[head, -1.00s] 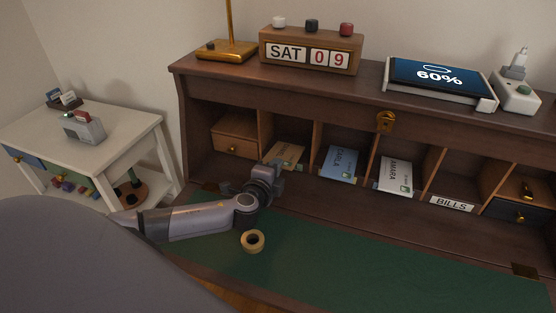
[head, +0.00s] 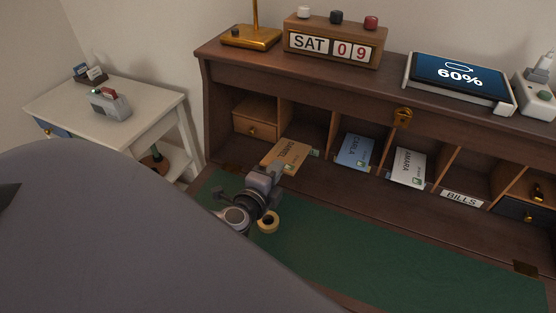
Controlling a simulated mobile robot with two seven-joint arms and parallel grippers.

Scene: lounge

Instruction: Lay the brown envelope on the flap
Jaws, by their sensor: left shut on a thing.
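The brown envelope (head: 287,153) lies tilted at the front of the second compartment from the left, its name facing me and its near edge toward the flap. My left gripper (head: 275,170) is shut on the envelope's near edge; the fingertips are partly hidden by the gripper body. The flap (head: 330,262) is the fold-down desk surface with a green panel, below and in front of the compartments. My right gripper is not in view.
A tape roll (head: 268,222) lies on the flap close to my left wrist. A blue envelope (head: 356,151) and a white envelope (head: 408,167) stand in compartments to the right. The green area right of the tape is clear.

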